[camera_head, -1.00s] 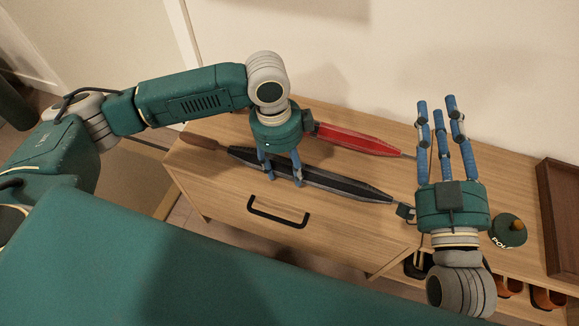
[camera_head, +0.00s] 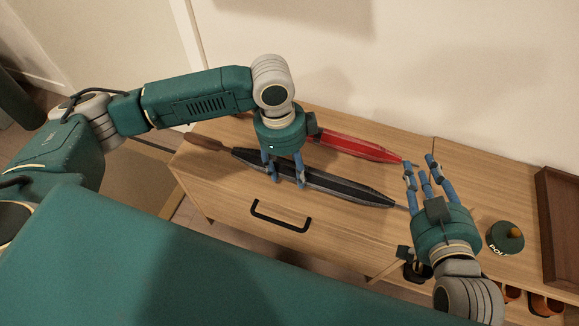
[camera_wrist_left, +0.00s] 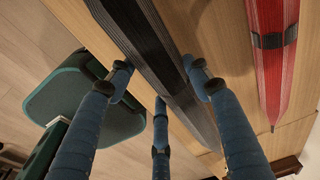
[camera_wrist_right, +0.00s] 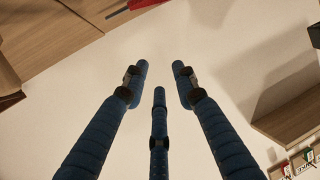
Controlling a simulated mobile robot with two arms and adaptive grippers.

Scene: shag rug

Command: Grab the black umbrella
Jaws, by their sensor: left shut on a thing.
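The black umbrella (camera_head: 345,190) is folded and lies along the wooden cabinet top in the head view, its brown handle to the left. My left gripper (camera_head: 284,172) is over its middle, shut on it with fingers on both sides. The left wrist view shows the black umbrella (camera_wrist_left: 150,40) running between the blue fingers. I cannot tell whether it is lifted off the wood. My right gripper (camera_head: 420,165) is open and empty near the umbrella's pointed right end. The right wrist view shows its fingers (camera_wrist_right: 158,78) spread, with nothing between them.
A folded red umbrella (camera_head: 355,147) lies just behind the black one, close to my left gripper. A green round item (camera_head: 505,238) and a wooden tray (camera_head: 560,190) are at the right. A black drawer handle (camera_head: 280,218) is on the front. The wall stands behind the cabinet.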

